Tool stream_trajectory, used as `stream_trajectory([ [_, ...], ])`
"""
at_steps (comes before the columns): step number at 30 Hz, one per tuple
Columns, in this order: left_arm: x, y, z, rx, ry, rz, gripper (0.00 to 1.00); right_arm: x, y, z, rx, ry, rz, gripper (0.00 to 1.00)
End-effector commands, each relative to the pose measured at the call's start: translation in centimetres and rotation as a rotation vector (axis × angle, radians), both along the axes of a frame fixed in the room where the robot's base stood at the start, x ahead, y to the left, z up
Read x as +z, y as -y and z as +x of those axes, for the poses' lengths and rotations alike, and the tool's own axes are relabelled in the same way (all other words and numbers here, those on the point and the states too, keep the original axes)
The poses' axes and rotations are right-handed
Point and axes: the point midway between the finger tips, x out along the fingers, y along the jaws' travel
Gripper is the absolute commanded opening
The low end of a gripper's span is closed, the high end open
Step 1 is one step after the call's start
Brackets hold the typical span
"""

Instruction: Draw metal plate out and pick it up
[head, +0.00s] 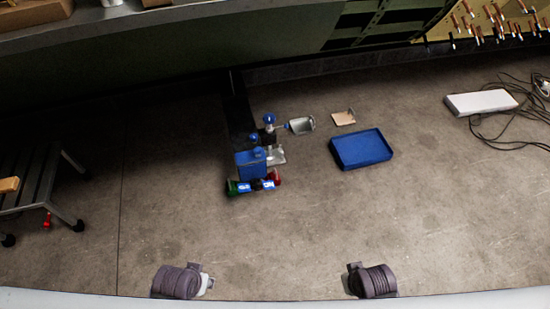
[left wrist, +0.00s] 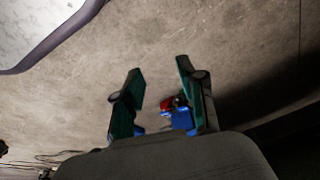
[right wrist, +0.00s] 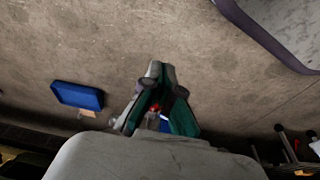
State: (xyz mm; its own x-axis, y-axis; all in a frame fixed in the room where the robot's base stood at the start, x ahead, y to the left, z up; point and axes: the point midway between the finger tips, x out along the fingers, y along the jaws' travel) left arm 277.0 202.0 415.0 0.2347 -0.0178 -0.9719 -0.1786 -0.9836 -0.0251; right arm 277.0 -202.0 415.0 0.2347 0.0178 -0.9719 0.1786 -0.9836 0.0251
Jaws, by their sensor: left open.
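A blue device (head: 250,164) with blue knobs and green and red ends stands on the floor. Beside it lies a shiny silver piece (head: 277,155), and a silver scoop-like piece (head: 301,125) sticks out to its right. A small pale flat piece (head: 343,117) lies farther right. I cannot tell which of these is the metal plate. My left gripper (left wrist: 158,65) is open and empty; the device shows small beyond its fingers. My right gripper (right wrist: 160,68) has its fingertips close together, with no held object visible. Both are well apart from the device.
A blue tray (head: 361,163) lies empty right of the device. A white box (head: 480,102) with loose black cables is at the right. A dark bench (head: 35,180) stands at the left. The floor in front of the device is clear.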

Motion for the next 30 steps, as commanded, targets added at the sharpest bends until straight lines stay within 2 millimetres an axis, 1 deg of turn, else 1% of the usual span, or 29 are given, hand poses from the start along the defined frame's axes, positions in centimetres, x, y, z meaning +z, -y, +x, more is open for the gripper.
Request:
stream_trajectory([
  [2,-0.2,0.0,-0.4,-0.001,-0.011,0.001,0.40,-0.2,0.0,-0.4,0.001,-0.011,-0.001,0.00],
  [4,-0.8,-0.1,-1.1,-0.003,-0.025,0.002,0.40,-0.8,0.1,-1.1,0.003,-0.024,-0.002,0.00],
  [5,-1.3,-0.2,-1.5,-0.004,-0.032,0.004,0.40,-1.3,0.2,-1.5,0.004,-0.032,-0.004,0.00],
  [8,-2.9,-0.5,-3.9,-0.009,-0.058,0.007,0.40,-2.9,0.5,-3.9,0.009,-0.058,-0.007,0.00],
  [11,-4.5,-1.0,-7.3,-0.016,-0.085,0.009,0.40,-4.5,1.0,-7.3,0.016,-0.085,-0.010,0.00],
  [12,-5.0,-1.3,-8.9,-0.018,-0.095,0.011,0.40,-4.9,1.3,-8.8,0.017,-0.095,-0.012,0.00],
  [14,-5.4,-1.7,-11.1,-0.020,-0.109,0.013,0.40,-5.4,1.7,-11.1,0.021,-0.108,-0.013,0.00],
  [15,-5.6,-1.9,-12.6,-0.022,-0.117,0.014,0.40,-5.6,2.0,-12.6,0.023,-0.117,-0.015,0.00],
  [18,-5.8,-2.5,-15.8,-0.027,-0.131,0.017,0.40,-5.8,2.6,-15.8,0.027,-0.131,-0.017,0.00],
  [21,-5.8,-3.0,-17.9,-0.030,-0.140,0.018,0.40,-5.8,3.0,-17.8,0.030,-0.139,-0.019,0.00],
  [24,-6.0,-3.2,-18.9,-0.032,-0.144,0.019,0.40,-6.0,3.2,-18.9,0.032,-0.144,-0.019,0.00],
  [30,-6.2,-3.3,-19.1,-0.032,-0.144,0.019,0.40,-6.2,3.3,-19.1,0.032,-0.143,-0.019,0.00],
])
